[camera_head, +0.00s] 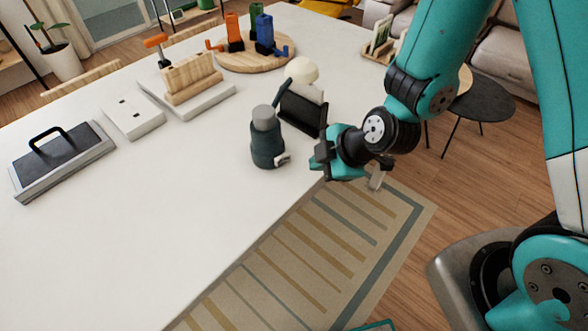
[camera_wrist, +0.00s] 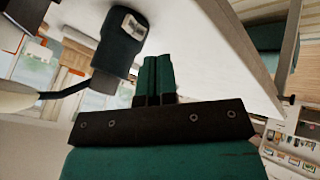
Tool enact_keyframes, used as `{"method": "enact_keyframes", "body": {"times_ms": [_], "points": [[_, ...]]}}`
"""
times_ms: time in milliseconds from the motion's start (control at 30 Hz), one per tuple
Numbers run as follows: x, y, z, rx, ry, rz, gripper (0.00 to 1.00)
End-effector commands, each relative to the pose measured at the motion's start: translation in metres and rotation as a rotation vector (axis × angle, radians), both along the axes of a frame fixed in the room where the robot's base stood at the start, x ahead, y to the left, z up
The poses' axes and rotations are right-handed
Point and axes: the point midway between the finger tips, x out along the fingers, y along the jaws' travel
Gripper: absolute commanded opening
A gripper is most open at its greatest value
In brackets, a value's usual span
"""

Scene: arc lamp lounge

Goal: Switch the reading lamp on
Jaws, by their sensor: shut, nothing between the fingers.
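The reading lamp has a dark teal, bottle-like body (camera_head: 266,150) with a grey neck, a thin dark curved arm and a cream rounded shade (camera_head: 302,70). No clear glow shows on the shade. A small pale switch plate (camera_head: 282,160) sits low on the body, on the side towards my gripper. My gripper (camera_head: 318,157) is at the table's edge, right of the body and apart from it. In the wrist view the two teal fingers (camera_wrist: 158,65) are shut together and empty. The lamp body (camera_wrist: 119,48) and its switch plate (camera_wrist: 133,26) show just beyond them.
A dark upright panel (camera_head: 303,113) stands behind my gripper, close to the lamp. Farther back is a round wooden tray (camera_head: 235,64) with coloured items. A wooden block (camera_head: 192,78), white box (camera_head: 132,115) and handled panel (camera_head: 62,160) stand left. The near tabletop (camera_head: 130,245) is clear.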

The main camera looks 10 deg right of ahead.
Motion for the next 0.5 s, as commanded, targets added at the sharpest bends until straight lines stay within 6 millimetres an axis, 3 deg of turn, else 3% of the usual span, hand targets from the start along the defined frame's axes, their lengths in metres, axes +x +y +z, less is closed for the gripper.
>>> {"method": "enact_keyframes", "body": {"times_ms": [33, 500], "points": [[0.001, 0.002, -0.01, 0.0, -0.005, 0.001, 0.0], [0.016, 0.017, -0.032, 0.0, 0.005, 0.0, 0.0]]}}
